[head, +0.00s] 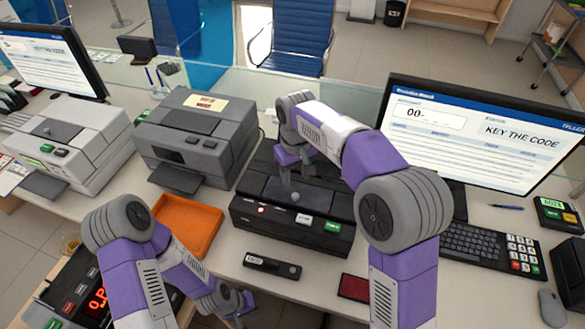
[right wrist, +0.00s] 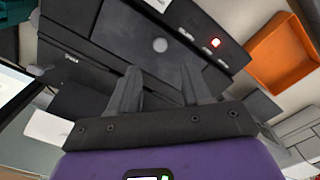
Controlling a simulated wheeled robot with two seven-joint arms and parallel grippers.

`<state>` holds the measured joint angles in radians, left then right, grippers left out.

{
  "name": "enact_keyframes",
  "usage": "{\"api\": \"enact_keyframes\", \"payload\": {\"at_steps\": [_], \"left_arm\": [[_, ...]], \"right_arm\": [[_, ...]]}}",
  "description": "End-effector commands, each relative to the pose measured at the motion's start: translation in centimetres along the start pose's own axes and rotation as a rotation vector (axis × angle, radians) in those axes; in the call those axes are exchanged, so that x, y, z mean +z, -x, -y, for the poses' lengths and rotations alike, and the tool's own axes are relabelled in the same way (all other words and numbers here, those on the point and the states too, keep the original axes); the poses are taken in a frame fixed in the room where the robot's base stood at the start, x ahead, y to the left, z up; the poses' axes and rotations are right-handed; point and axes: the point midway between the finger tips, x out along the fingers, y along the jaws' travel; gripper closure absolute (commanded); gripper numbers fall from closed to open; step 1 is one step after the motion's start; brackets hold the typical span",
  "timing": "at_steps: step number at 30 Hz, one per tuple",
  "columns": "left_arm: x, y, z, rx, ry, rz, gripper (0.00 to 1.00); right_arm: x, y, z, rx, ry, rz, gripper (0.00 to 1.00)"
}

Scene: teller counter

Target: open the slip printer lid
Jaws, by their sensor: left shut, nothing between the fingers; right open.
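The black machine under my right arm, which looks like the slip printer (head: 330,233), stands mid-counter. Its dark lid (head: 265,188) lies flat and closed, with a small grey round knob (head: 295,196) near the front. A red light and white and green buttons show on its front. In the right wrist view the knob (right wrist: 160,45) is just beyond the fingertips. My right gripper (head: 290,178) is open above the lid, behind the knob, and its fingers (right wrist: 163,88) do not hold it. My left gripper (head: 243,306) is shut and empty, low at the counter's front edge.
An orange tray (head: 187,226) and a dark grey machine (head: 197,135) stand left of the printer. A small black device (head: 272,266) and a dark red pad (head: 354,288) lie in front. A monitor (head: 480,130) and keyboard (head: 478,246) are right.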

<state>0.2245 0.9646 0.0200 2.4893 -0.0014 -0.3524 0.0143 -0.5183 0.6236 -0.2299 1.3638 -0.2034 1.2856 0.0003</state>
Motion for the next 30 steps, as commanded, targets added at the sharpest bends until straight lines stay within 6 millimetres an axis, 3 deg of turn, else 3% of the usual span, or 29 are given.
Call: {"api": "enact_keyframes", "payload": {"at_steps": [4,16,27,30], "left_arm": [[0.1,-0.5,0.2,0.000,0.001,0.002,1.00],[0.0,-2.1,0.8,0.000,0.001,0.002,1.00],[0.0,-2.2,0.8,0.000,0.000,0.002,1.00],[0.0,-2.2,0.8,0.000,0.000,0.002,1.00]], "right_arm": [[0.1,-0.8,0.0,0.003,0.002,0.003,0.52],[0.1,-6.6,0.0,0.003,0.002,0.002,0.52],[0.1,-7.2,0.0,0.003,0.001,0.001,0.52],[0.1,-7.2,0.0,0.003,0.001,0.001,0.66]]}}
